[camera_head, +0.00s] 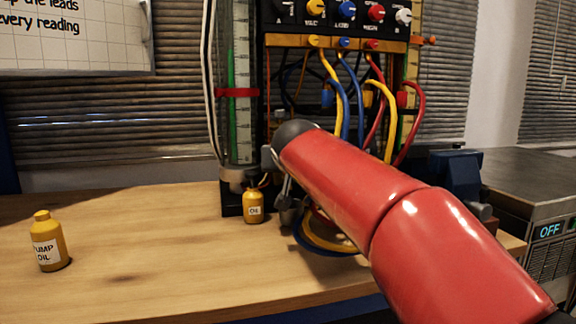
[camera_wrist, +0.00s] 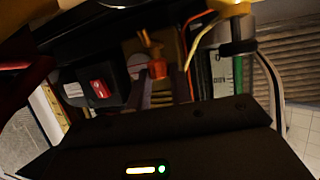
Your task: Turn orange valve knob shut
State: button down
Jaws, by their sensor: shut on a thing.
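The orange valve knob (camera_wrist: 157,70) shows in the wrist view, with a brass-coloured stem above it. My gripper (camera_wrist: 160,88) has its two grey fingers on either side of the knob and is shut on it. The knob's exact turn angle is too blurred to tell. In the head view my red arm reaches across to the foot of the gauge rig and hides the knob and most of my gripper.
A small yellow oil bottle (camera_head: 253,207) stands close left of my arm's end. A larger pump oil bottle (camera_head: 48,242) stands at the left on the wooden bench (camera_head: 150,245). Coloured hoses (camera_head: 345,110) hang above my arm. A black box with a red switch (camera_wrist: 100,88) is near my gripper.

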jog(key=c, duration=1.5)
grip_release()
jog(key=shift+f, duration=0.1)
jog(key=shift+s, duration=0.1)
jog(key=v, duration=0.7)
jog(key=shift+s+r+b, duration=0.2)
jog(key=shift+s+b, duration=0.05)
jog(key=shift+b, duration=0.15)
